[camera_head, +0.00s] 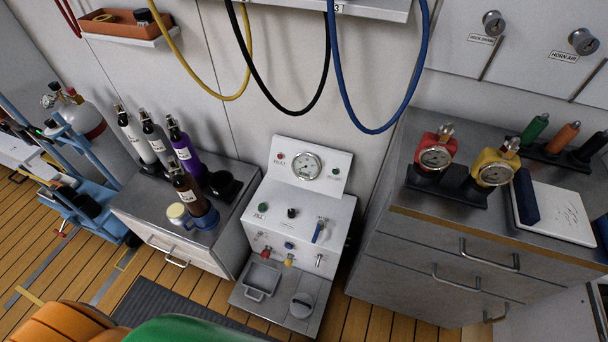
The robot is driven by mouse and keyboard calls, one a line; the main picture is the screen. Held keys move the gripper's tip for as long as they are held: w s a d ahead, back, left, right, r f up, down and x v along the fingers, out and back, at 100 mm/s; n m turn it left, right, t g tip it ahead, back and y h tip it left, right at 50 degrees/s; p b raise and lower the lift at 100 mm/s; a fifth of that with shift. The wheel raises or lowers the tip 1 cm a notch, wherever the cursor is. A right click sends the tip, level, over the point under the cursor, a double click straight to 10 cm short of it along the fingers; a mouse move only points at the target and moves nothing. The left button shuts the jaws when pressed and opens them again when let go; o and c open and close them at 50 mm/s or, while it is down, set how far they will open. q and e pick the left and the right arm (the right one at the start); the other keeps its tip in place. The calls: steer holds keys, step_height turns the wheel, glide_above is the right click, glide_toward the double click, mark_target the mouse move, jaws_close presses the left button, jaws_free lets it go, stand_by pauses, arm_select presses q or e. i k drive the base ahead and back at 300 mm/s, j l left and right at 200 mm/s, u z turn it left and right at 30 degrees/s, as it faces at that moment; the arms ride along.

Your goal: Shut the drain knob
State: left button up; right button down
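The white fill panel (275,228) stands low between two grey cabinets. Its upright back plate carries a round pressure gauge (307,165). Its sloped top has a green knob (263,207), a black knob (292,213) and a blue lever (319,231). Its front has small fittings, among them a red one (265,252), a yellow one (289,260) and a silver one (319,260). The labels are too small to read, so I cannot tell which is the drain knob or whether it is shut. Neither of my grippers is in view.
Yellow, black and blue hoses (347,98) hang above the panel. Several bottles (187,155) stand on the left cabinet. Red (433,157) and yellow (494,172) gauge units sit on the right cabinet. A grey tray (262,277) and round-topped item (301,305) lie on the panel's lower shelf.

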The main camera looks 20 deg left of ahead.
mark_target(265, 253)
steer(key=u, duration=1)
steer(key=k+j+z, duration=0.15)
steer(key=k+j, duration=0.1)
steer(key=j, duration=0.05)
